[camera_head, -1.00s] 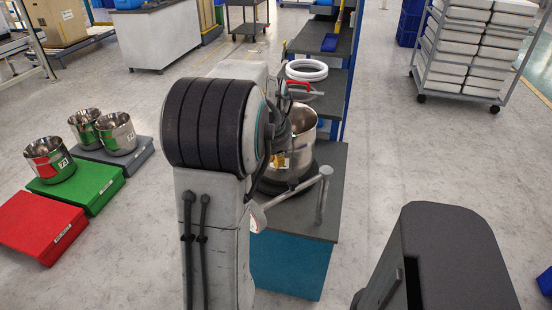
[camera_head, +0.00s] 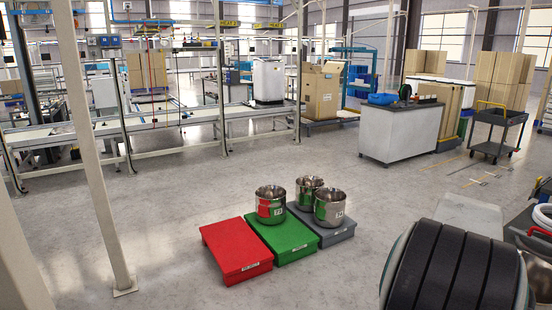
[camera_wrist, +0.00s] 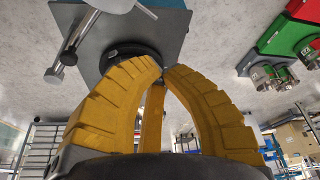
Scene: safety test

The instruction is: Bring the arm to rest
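In the wrist view my gripper (camera_wrist: 162,72) shows as yellow ribbed fingers curving inward, with their tips almost together. It looks shut, and I see nothing held between the fingers. Beyond the fingertips is a dark grey bench top (camera_wrist: 215,14) with a black round base (camera_wrist: 112,52) on it, partly hidden by a finger. My gripper is not visible in the head view; only the dark banded part of my arm shows at the lower right.
A red platform (camera_head: 236,250), a green platform (camera_head: 290,243) and a grey platform (camera_head: 338,232) stand on the floor, with three shiny metal pots (camera_head: 270,204) on the green and grey ones. A metal post (camera_head: 95,190) rises at left. A grey cart (camera_head: 497,130) stands back right. Floor between is clear.

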